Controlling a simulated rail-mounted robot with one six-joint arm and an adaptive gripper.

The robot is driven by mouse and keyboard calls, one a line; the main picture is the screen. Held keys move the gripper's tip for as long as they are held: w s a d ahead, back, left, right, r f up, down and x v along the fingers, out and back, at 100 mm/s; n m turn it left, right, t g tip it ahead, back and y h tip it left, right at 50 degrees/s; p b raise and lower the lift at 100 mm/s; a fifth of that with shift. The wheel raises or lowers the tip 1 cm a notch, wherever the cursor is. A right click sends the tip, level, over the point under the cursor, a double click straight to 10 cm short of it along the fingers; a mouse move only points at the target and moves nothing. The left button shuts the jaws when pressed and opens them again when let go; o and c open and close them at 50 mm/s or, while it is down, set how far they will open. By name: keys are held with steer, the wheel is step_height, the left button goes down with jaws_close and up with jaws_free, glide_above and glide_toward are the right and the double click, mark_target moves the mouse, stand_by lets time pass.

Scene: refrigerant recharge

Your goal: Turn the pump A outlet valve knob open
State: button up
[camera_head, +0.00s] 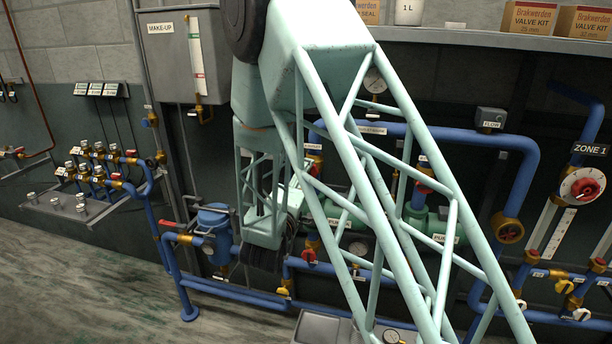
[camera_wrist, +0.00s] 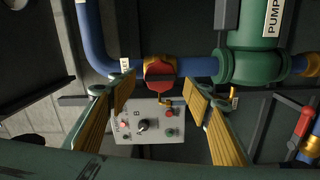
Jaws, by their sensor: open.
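A red valve knob (camera_wrist: 160,72) with a brass body sits on a blue pipe beside a green pump (camera_wrist: 250,65) in the wrist view. The pump's label reads "PUMP"; its letter is cut off. My gripper (camera_wrist: 160,92) is open and empty, its yellow-padded fingers spread to either side below the knob, apparently not touching it. In the head view my gripper (camera_head: 265,258) is a dark shape left of a red knob (camera_head: 308,255); my arm hides much of the green pumps (camera_head: 436,228), and I cannot tell which is pump A.
A grey control box (camera_wrist: 142,125) with a black selector and coloured buttons shows between and beyond my fingers. Blue pipe (camera_wrist: 92,40) bends at the left. Another red handle (camera_wrist: 305,120) is at the right. A blue strainer-like vessel (camera_head: 215,235) stands left of my gripper.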

steer(key=s+a, duration=0.2)
steer(key=s, duration=0.7)
steer(key=shift+s, duration=0.25)
steer(key=shift+d, duration=0.1)
